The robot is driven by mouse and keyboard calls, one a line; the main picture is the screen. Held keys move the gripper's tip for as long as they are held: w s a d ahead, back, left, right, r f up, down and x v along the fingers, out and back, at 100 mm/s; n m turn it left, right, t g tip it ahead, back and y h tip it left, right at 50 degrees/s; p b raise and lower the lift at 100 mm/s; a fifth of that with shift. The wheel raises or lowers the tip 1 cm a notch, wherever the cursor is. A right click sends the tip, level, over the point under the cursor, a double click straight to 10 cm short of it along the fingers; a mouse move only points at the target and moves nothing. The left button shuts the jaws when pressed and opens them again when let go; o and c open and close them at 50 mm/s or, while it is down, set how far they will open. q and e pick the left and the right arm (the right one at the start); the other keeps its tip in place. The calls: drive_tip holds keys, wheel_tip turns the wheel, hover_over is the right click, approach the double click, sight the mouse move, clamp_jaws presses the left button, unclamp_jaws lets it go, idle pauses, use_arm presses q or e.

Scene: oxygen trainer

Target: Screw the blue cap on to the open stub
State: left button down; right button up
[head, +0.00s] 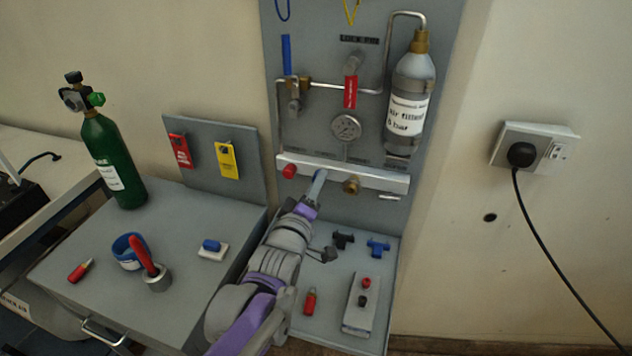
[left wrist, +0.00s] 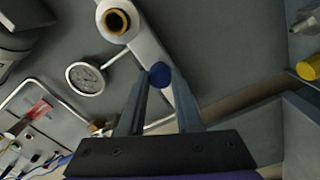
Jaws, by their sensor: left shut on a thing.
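The blue cap (left wrist: 160,75) is between the fingertips of my left gripper (left wrist: 158,82), which is shut on it. The cap lies in front of the white manifold bar (left wrist: 150,48) on the grey panel; I cannot tell whether it touches a stub behind it. In the head view my left gripper (head: 318,181) reaches up to the bar (head: 380,180), between a red cap (head: 289,171) and a brass fitting (head: 351,186). The brass fitting shows a dark round opening in the left wrist view (left wrist: 116,21). My right gripper is not in view.
A pressure gauge (head: 346,127) and a grey bottle (head: 411,95) are mounted above the bar. Blue (head: 378,246) and black (head: 343,239) fittings lie on the shelf below. A green cylinder (head: 115,160) stands on the left bench. A cabled plug (head: 521,154) is on the right wall.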

use_arm(q)
drive_tip(key=m+p, duration=0.1)
drive_tip(key=m, duration=0.2)
drive_tip(key=shift+p, duration=0.3)
drive_tip(key=m+p, duration=0.1)
drive_tip(key=m, duration=0.2)
drive_tip(key=shift+m+p, duration=0.3)
drive_tip(key=shift+m, duration=0.1)
